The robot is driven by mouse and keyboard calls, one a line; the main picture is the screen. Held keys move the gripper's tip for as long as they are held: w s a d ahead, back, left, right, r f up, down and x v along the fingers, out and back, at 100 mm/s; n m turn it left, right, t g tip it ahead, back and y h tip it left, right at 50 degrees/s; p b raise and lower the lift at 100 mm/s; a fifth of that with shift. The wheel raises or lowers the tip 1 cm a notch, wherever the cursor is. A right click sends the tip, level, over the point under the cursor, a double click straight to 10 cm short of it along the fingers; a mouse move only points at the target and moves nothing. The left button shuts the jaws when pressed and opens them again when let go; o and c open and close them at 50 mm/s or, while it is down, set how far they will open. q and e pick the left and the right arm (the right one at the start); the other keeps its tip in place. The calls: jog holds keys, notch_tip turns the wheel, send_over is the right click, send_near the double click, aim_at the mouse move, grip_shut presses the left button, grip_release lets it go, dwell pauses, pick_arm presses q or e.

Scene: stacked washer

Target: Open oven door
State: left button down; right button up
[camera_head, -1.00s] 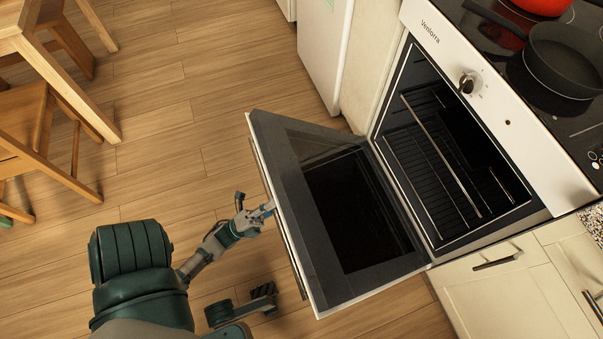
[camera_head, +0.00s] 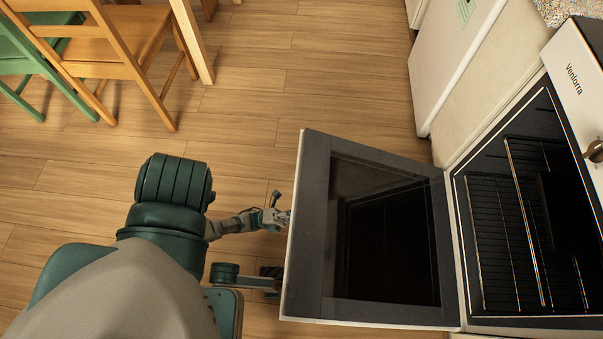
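The oven (camera_head: 596,170) stands at the right, and its cavity with wire racks (camera_head: 520,225) is exposed. The oven door (camera_head: 312,250) is swung down and stands wide open, its dark glass inner face turned up toward me. My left gripper (camera_head: 284,217) is at the door's free edge, on the outer side, and appears close to or touching it. Its fingertips are small and partly hidden by the door edge, so I cannot tell whether they are open or shut. The door's handle is hidden. My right gripper is not in view.
A wooden chair (camera_head: 118,45) and a green chair (camera_head: 22,60) stand by a table leg (camera_head: 192,42) at the upper left. A white appliance or cabinet (camera_head: 455,65) stands beyond the oven. The wooden floor (camera_head: 270,100) between them is clear.

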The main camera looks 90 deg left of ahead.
pick_arm(q)
jog(key=shift+f, duration=0.1)
dwell(0.3)
jog(key=c, duration=1)
grip_release()
jog(key=shift+s, duration=0.1)
jog(key=shift+v, duration=3.85)
jog(key=shift+s, duration=0.1)
